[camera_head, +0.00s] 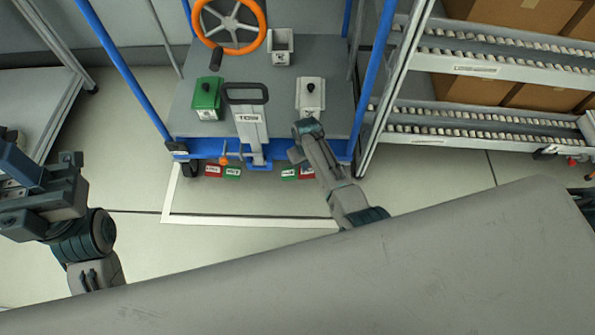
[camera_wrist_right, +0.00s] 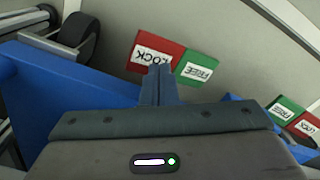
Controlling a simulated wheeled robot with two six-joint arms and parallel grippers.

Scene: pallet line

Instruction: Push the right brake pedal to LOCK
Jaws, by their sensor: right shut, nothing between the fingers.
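The right brake pedal's plates show below the cart's front edge: a green FREE plate (camera_head: 290,173) and a red LOCK plate (camera_head: 307,173), partly behind my right arm. In the right wrist view the same pair appears upside down, LOCK (camera_wrist_right: 154,52) left and FREE (camera_wrist_right: 196,68) right. My right gripper (camera_wrist_right: 160,68) is shut and empty. Its tips overlap the border between the two plates in that view; I cannot tell whether they touch anything. In the head view the right gripper (camera_head: 298,153) is at the cart's front edge. My left gripper (camera_head: 25,185) is far left, its jaws unclear.
The left pedal has a red LOCK plate (camera_head: 213,171) and a green FREE plate (camera_head: 232,173). The cart (camera_head: 270,100) carries an orange wheel (camera_head: 228,48), a green box (camera_head: 207,93) and a TOW handle (camera_head: 247,115). A roller rack (camera_head: 480,70) stands right. Floor in front is open.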

